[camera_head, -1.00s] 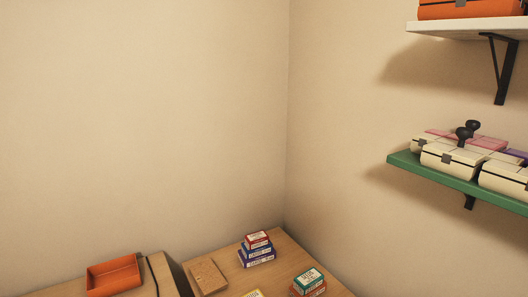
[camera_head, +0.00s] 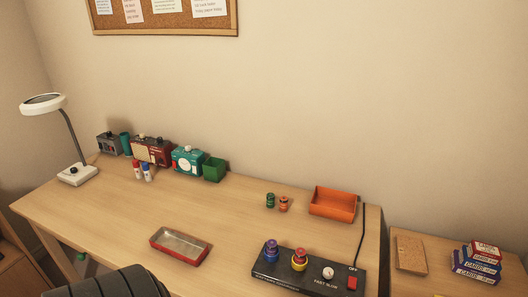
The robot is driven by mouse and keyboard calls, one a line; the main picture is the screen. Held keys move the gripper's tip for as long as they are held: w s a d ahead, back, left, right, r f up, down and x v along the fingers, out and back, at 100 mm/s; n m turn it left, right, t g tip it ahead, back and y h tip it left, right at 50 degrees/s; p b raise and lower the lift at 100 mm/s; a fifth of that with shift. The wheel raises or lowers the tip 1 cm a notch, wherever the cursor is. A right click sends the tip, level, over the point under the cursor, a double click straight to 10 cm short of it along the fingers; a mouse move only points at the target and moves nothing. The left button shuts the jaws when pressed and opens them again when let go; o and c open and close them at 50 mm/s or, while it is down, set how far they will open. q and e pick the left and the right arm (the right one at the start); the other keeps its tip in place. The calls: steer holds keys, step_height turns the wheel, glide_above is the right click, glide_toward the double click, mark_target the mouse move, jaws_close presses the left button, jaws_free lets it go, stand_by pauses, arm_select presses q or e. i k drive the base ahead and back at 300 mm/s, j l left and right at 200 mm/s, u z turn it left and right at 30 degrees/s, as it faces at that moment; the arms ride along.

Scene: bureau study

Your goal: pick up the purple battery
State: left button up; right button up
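Small cylinders that look like batteries stand on the desk (camera_head: 215,215): a green one (camera_head: 270,200) and an orange one (camera_head: 284,204) left of an orange tray (camera_head: 333,204). Neither of my grippers is in view.
A metal-lined red tray (camera_head: 180,245) lies mid-desk. A dark chair back (camera_head: 115,285) blocks the front. Card boxes (camera_head: 476,264) sit on the right-hand surface.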

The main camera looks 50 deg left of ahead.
mark_target(272, 244)
steer(key=j+u, duration=0.15)
steer(key=u, duration=1.25)
steer(key=i+l, duration=0.05)
